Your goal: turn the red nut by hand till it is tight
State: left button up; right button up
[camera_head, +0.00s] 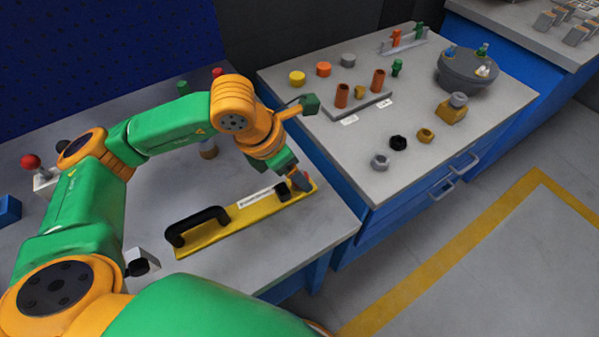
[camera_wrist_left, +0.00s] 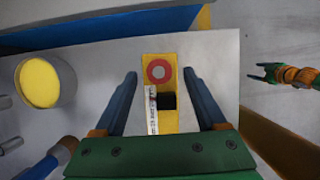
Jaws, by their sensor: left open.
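The red nut (camera_wrist_left: 159,72) shows in the left wrist view as a red ring around a grey centre, at the far end of a yellow bar (camera_wrist_left: 159,120). In the head view the yellow bar (camera_head: 237,228) lies on the near bench, with a black handle (camera_head: 197,226) at its left end. My left gripper (camera_wrist_left: 159,78) is open, with its two fingers apart on either side of the bar and nut, not touching them in this view. In the head view my left gripper (camera_head: 297,178) is over the bar's right end and largely hides the nut. My right gripper (camera_wrist_left: 259,73) appears open and empty, beyond the bench edge.
A black block (camera_wrist_left: 168,101) sits on the bar near the nut. A round yellow-topped thing (camera_wrist_left: 40,82) stands left of the bar in the wrist view. The second bench (camera_head: 330,150) holds several nuts and cylinders. Floor lies beyond the bench's front edge.

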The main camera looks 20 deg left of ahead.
pick_arm(q)
jog(key=shift+w+d+f, duration=0.2)
jog(key=shift+f, duration=0.4)
jog(key=shift+w+f, duration=0.15)
jog(key=shift+f, duration=0.3)
grip_shut()
